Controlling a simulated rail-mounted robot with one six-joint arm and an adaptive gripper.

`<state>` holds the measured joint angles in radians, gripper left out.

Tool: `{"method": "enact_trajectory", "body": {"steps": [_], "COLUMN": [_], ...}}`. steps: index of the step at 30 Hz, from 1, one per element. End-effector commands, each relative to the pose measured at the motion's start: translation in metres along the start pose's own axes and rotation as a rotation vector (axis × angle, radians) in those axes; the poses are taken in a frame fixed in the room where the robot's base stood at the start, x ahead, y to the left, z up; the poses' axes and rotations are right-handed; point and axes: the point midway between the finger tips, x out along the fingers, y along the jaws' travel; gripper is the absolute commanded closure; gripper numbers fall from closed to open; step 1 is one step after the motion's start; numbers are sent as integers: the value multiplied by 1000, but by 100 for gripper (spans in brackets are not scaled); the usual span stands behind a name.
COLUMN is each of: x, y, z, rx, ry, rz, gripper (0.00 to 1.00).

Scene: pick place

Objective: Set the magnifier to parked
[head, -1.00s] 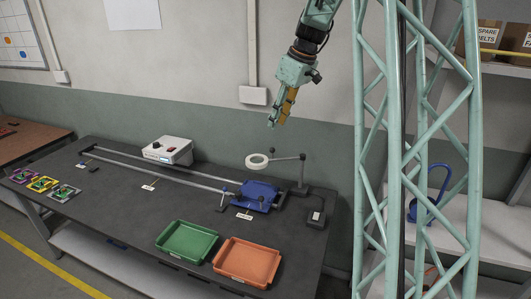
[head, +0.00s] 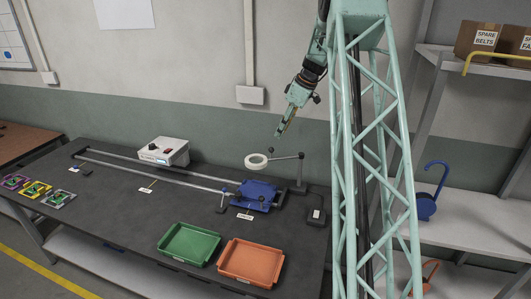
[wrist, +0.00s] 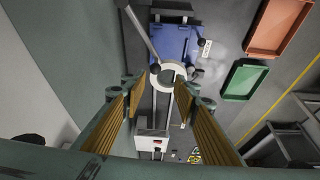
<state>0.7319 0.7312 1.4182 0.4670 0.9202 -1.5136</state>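The magnifier (head: 256,161) is a white ring-shaped head on a dark jointed arm, on a post at the back right of the bench. The ring hangs left of the post, above the bench near the blue carriage (head: 257,194). My gripper (head: 281,130) is in the air above the magnifier, pointing down, and touches nothing. In the wrist view my gripper (wrist: 163,92) has its two fingers apart with nothing held. The magnifier ring (wrist: 168,73) shows beyond and between them, with its arm running to the upper left.
Two rails (head: 160,174) run along the bench to the blue carriage. A white control box (head: 164,150) stands behind them. A green tray (head: 190,244) and an orange tray (head: 250,262) sit at the front. Several coloured fixtures (head: 38,189) lie at the far left.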

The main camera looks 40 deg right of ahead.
Motion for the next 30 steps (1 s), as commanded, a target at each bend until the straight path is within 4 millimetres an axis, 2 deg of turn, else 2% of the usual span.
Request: {"method": "enact_trajectory", "body": {"steps": [6,22,30], "x": [7,11,31], "y": [13,13,13], "z": [10,10,10], "rx": [-8,-9,-9], "ry": [5,6,6], "rz": [0,0,-1], "gripper": [72,72,72]}}
